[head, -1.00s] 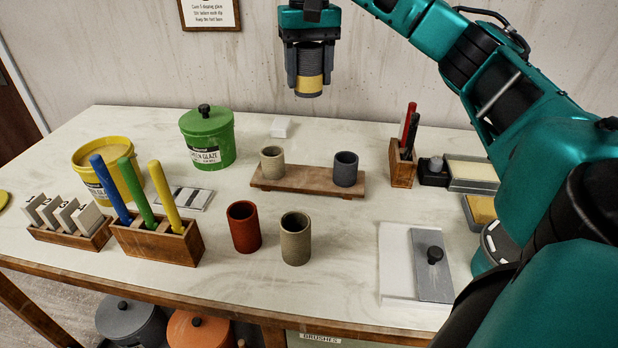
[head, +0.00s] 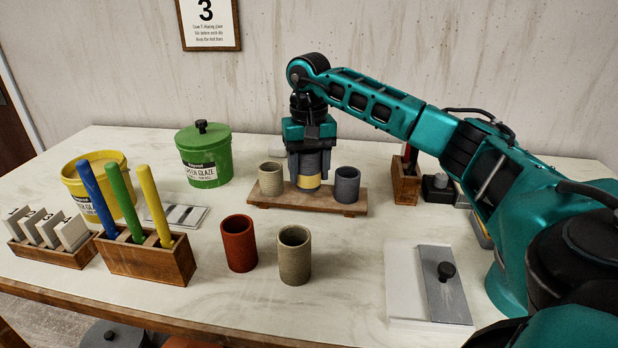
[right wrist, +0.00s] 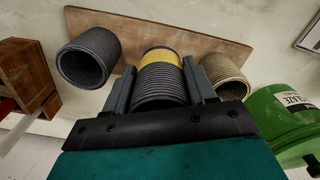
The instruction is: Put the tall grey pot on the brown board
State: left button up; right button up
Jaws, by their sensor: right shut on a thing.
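My right gripper (head: 309,166) is shut on a tall grey ribbed pot (head: 309,182) with a yellow band near its bottom. It holds the pot upright at the middle of the brown board (head: 280,202), between a beige pot (head: 271,179) and a dark grey pot (head: 347,184) that stand on the board. The right wrist view shows the held pot (right wrist: 160,88) between the fingers, with its banded end close to the board (right wrist: 145,33). I cannot tell whether it touches the board. My left gripper is not in view.
A red pot (head: 239,243) and a taller beige pot (head: 294,255) stand in front of the board. A green glaze bucket (head: 203,158) is behind left, and a wooden tool holder (head: 405,184) is right of the board. A white slab with a grey plate (head: 445,285) lies front right.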

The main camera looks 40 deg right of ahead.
jog(key=shift+f, duration=0.9)
jog(key=o, duration=0.6)
jog(key=shift+f, duration=0.15)
jog(key=shift+o, duration=0.2)
notch_tip(320, 180, up, 12)
jog(key=p, duration=0.2)
jog(key=shift+r, duration=0.2)
